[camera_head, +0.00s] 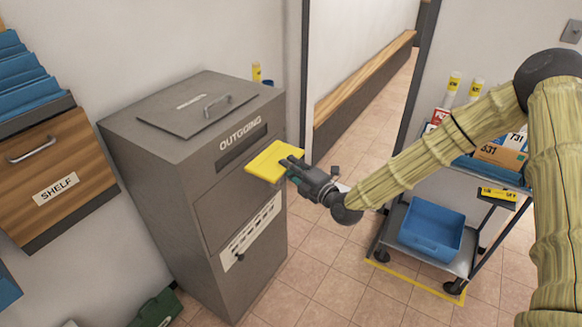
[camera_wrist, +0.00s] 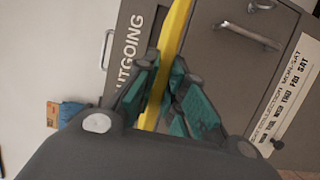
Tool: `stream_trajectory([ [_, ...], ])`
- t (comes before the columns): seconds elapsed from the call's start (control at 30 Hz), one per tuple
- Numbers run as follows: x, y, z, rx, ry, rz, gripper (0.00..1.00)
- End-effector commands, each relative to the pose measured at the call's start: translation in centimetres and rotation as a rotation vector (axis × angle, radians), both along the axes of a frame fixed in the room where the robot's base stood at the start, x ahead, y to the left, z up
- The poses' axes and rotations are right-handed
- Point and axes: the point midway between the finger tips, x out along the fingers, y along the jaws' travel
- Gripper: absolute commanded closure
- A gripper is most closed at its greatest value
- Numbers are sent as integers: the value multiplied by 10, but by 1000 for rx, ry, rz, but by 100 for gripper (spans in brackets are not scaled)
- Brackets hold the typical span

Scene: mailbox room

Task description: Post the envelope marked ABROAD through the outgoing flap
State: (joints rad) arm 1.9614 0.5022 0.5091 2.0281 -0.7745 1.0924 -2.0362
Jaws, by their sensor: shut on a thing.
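A yellow envelope (camera_head: 268,161) is held flat in my gripper (camera_head: 292,166), beside the front of the grey OUTGOING box. Its marking cannot be read in either view. In the wrist view my gripper (camera_wrist: 167,95) has its teal fingers shut on the envelope (camera_wrist: 176,35), which shows edge-on. The grey OUTGOING box (camera_head: 165,150) has a dark flap slot (camera_head: 242,148) just under its label, high on the front. The envelope's far edge is near the front, a little below and right of the slot. I cannot tell whether it touches the box.
A wooden SHELF drawer (camera_head: 55,180) with blue folders above it stands at the left. A trolley (camera_head: 400,218) with parcels and a blue bin (camera_head: 430,228) stands at the right. A lidded top hatch (camera_head: 198,106) is on the box. Tiled floor between box and trolley is clear.

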Motion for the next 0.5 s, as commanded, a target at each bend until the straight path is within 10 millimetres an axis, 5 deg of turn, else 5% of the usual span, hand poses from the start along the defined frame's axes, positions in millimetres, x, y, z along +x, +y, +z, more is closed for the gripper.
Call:
stream_trajectory([
  [0.5,13,19,0,0,-1,3,100],
])
